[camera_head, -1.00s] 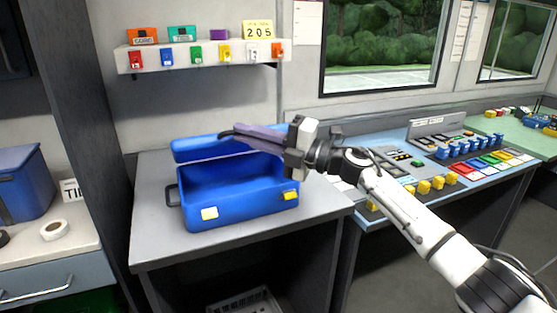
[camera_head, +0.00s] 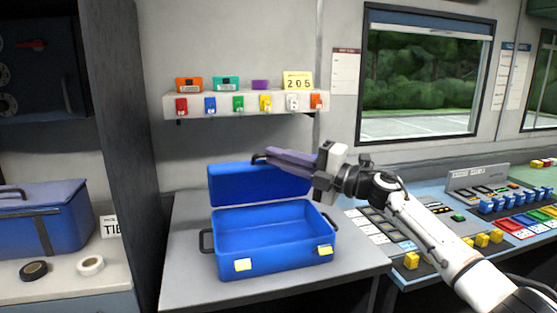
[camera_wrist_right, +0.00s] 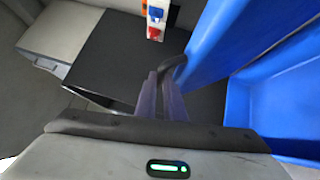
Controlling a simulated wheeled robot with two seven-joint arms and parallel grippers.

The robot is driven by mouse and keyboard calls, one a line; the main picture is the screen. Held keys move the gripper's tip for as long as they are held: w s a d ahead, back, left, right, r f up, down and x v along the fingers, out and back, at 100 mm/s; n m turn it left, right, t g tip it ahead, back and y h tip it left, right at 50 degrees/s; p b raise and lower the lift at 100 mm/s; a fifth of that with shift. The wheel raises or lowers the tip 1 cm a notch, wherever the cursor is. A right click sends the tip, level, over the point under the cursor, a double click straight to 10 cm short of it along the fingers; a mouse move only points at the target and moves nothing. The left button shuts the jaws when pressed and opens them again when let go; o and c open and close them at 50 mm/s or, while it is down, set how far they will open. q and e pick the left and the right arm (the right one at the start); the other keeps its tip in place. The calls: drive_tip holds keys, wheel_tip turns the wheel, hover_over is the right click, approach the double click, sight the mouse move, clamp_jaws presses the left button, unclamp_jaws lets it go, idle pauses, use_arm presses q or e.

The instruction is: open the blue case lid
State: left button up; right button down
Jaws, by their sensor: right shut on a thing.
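The blue case (camera_head: 285,261) stands on a grey table with its empty inside showing. Its lid (camera_head: 238,186) stands up about vertical at the back of the case. My right gripper (camera_head: 272,157) is at the top edge of the lid, shut on the dark lid handle (camera_head: 258,157). In the right wrist view the fingers (camera_wrist_right: 160,98) close around the dark handle (camera_wrist_right: 174,70), beside the blue lid (camera_wrist_right: 212,40). Two yellow latches (camera_head: 243,265) are on the case's front. My left gripper is not in view.
The grey table (camera_head: 200,288) has free room in front of the case. A white shelf (camera_head: 225,103) with small coloured items hangs on the wall behind. A control desk (camera_head: 440,213) lies to the right. A second blue box (camera_head: 60,230) and tape rolls (camera_head: 90,266) are at left.

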drive_tip(key=c, duration=1.8)
unclamp_jaws()
drive_tip(key=shift+s+a+r, duration=0.1)
drive_tip(key=shift+s+r, duration=0.05)
drive_tip(key=shift+r, duration=0.1)
drive_tip(key=shift+c, duration=0.2)
drive_tip(key=shift+f, duration=0.1)
drive_tip(key=b+v, duration=0.1)
drive_tip(key=v, duration=0.9)
drive_tip(key=shift+s+f, duration=0.1)
drive_tip(key=shift+f, duration=0.05)
